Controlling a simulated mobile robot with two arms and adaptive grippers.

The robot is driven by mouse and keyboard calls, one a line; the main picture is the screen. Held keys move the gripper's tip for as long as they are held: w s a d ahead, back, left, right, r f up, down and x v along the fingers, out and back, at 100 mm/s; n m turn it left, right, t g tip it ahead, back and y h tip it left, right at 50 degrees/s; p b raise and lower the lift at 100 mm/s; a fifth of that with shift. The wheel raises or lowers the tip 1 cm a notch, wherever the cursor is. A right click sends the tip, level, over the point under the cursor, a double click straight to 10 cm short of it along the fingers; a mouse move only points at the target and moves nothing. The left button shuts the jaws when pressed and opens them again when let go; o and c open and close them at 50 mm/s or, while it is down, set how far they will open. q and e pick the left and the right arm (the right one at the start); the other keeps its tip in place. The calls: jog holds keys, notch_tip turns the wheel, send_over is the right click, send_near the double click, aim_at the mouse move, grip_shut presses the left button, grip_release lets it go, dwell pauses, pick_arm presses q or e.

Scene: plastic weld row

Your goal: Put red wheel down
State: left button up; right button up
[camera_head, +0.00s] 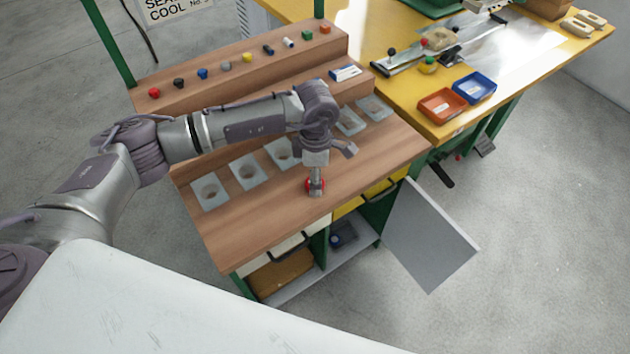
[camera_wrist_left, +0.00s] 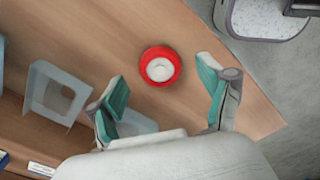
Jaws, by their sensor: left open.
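The red wheel (camera_wrist_left: 146,58) lies flat on the wooden bench top in the left wrist view, a red ring with a pale hub. In the head view the red wheel (camera_head: 308,186) shows partly behind my gripper, near the bench's front edge. My left gripper (camera_head: 315,190) points down over it. In the left wrist view my left gripper (camera_wrist_left: 162,82) is open, with its green-padded fingers wide apart on either side of the wheel, and they look clear of it. My right gripper is not in view.
White square holders with round holes, such as this holder (camera_head: 209,191), stand in a row behind the wheel. Small coloured parts line the upper step (camera_head: 190,100). A grey open door (camera_head: 430,238) hangs at the bench's front right. Orange (camera_head: 441,106) and blue trays (camera_head: 474,88) sit on the yellow table.

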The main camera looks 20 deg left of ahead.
pick_arm(q)
notch_tip(320, 180, down, 2)
jog(key=shift+f, duration=0.1)
jog(key=c, duration=1.3)
jog(key=shift+r, duration=0.2)
